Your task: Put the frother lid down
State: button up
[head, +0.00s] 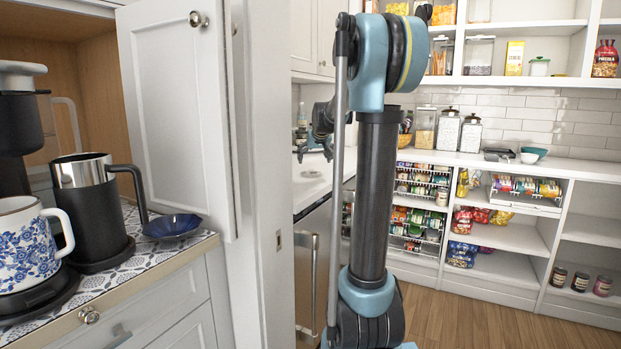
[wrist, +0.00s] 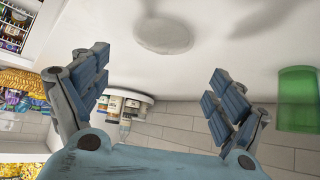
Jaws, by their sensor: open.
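A pale, flat round disc (wrist: 164,35), which looks like the frother lid, lies on the white counter (wrist: 225,30) in the wrist view. My gripper (wrist: 160,65) is open, with its fingers spread wide and nothing between them. The disc is apart from both fingers, beyond the gap between their tips. In the head view a black frother jug (head: 93,212) with a silver upper band stands on the patterned counter at left.
In the wrist view a green cup (wrist: 297,98) stands right of my gripper, and a round tray of small bottles (wrist: 130,105) is by the tiled wall. In the head view, a flowered mug (head: 22,245), a blue dish (head: 173,226) and an open cabinet door (head: 180,110) are at left.

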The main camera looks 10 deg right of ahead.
aim_at(311, 172)
jog(key=shift+x, duration=4.1)
jog(key=c, duration=0.5)
jog(key=shift+c, duration=0.2)
